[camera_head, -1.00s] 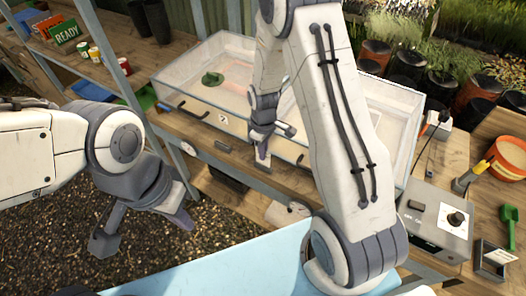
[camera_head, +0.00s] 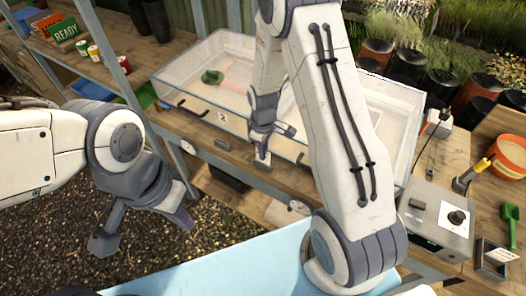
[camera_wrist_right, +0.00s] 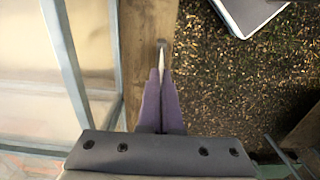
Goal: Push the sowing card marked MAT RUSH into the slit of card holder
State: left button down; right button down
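My right gripper (camera_head: 262,151) points down at the wooden ledge in front of the clear glazed case. In the right wrist view its two purple fingers (camera_wrist_right: 161,98) are close together on a thin pale strip. The strip looks like the sowing card (camera_wrist_right: 162,60) seen edge-on, so its marking cannot be read. A small dark piece at the strip's far end on the ledge may be the card holder (camera_wrist_right: 161,43). Its slit is not clear, and I cannot tell whether the card is in it. My left gripper (camera_head: 143,226) is open and empty above the gravel.
The clear case (camera_head: 190,75) stands behind the ledge. At right are a grey control box (camera_head: 437,222), an orange pot (camera_head: 507,160) and a green scoop (camera_head: 510,222). A shelf at upper left bears a green READY sign (camera_head: 65,30) and small tins. Gravel lies below the ledge.

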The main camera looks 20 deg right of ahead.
jog(key=shift+f+b, duration=0.45)
jog(key=shift+f, duration=0.2)
grip_release()
dwell(0.5)
jog(key=shift+r, duration=0.15)
jog(key=shift+r+p, duration=1.05)
jog(key=shift+r, duration=0.1)
jog(key=shift+r, duration=0.1)
jog(key=shift+r+p, duration=2.3)
jog(key=shift+r, duration=0.4)
